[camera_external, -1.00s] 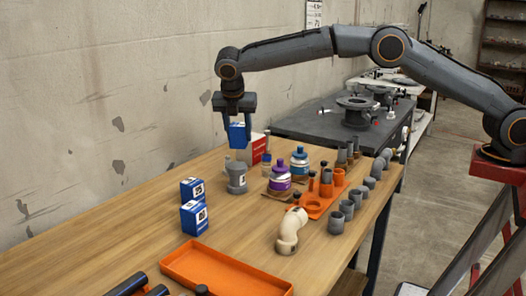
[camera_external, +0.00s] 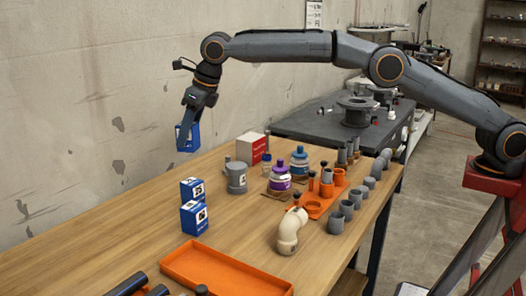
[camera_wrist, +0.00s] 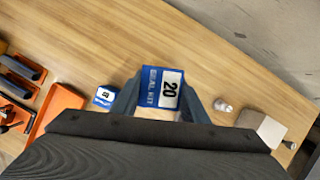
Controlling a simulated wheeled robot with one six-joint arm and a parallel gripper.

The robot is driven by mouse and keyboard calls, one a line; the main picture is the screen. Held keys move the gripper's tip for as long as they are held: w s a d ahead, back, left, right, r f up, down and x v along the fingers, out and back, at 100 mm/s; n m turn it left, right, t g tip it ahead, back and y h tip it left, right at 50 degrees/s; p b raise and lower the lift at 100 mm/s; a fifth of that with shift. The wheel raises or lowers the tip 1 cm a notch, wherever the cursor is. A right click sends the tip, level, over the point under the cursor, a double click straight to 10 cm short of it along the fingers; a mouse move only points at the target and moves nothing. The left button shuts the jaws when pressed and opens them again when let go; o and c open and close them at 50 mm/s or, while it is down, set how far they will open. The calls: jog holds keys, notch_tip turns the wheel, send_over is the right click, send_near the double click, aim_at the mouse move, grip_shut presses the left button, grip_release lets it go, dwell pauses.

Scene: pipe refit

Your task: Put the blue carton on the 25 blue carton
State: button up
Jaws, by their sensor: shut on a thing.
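My gripper (camera_external: 189,122) is shut on a blue carton (camera_external: 186,138) and holds it above the table near the wall. The wrist view shows the held carton (camera_wrist: 162,90) between the fingers, with "20" and "SEAL KIT" on its white and blue face. Two more blue cartons stand on the table, below the held one in the external view. The rear one (camera_external: 188,187) has a label that looks like 25. The front one (camera_external: 195,220) partly covers it; its number is hard to read. One standing carton (camera_wrist: 106,96) shows left of the gripper in the wrist view.
A grey fitting (camera_external: 237,178), a red and white box (camera_external: 251,148) and several bottles stand right of the cartons. An orange tray (camera_external: 225,272) and a beige elbow (camera_external: 290,232) are nearer the front. The tabletop left of the cartons is clear.

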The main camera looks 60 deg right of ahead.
aim_at(197, 145)
notch_tip(197, 145, down, 10)
jog(key=shift+a+r+p, duration=0.1)
jog(key=shift+p, duration=0.8)
jog(key=o, duration=1)
jog(key=shift+o, duration=0.3)
jog(key=b+v, duration=0.1)
jog(key=v, duration=1.1)
